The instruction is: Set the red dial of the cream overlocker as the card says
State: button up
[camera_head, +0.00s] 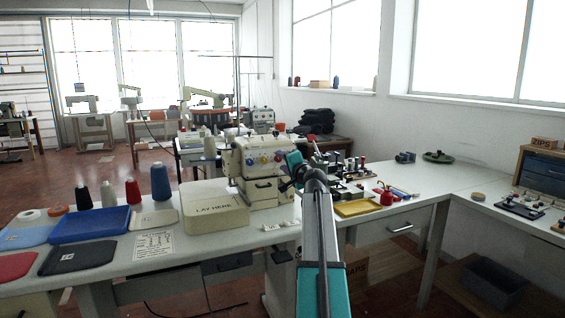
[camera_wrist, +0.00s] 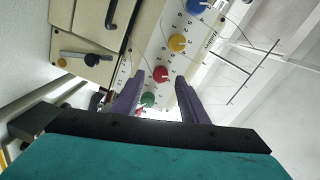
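The cream overlocker (camera_head: 262,188) stands on the long white table, with a row of coloured dials on its front. In the wrist view the red dial (camera_wrist: 160,75) sits between the yellow dial (camera_wrist: 177,42) and the green dial (camera_wrist: 148,99), with small numbers printed around them. My gripper (camera_wrist: 157,85) is open, its two purple fingers apart with the red dial showing between their tips. I see no finger touching it. In the head view my gripper (camera_head: 290,178) is at the overlocker's right front. A printed card (camera_head: 153,245) lies on the table; its text is too small to read.
A blue tray (camera_head: 90,226) and several thread cones stand farther left. A yellow tray (camera_head: 355,208) and small red-topped parts stand close on the right. The right table has clear space.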

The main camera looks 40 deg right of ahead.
jog(key=p+v, duration=0.1)
jog(key=v, duration=1.1)
jog(key=shift+s+a, duration=0.1)
dwell(0.6)
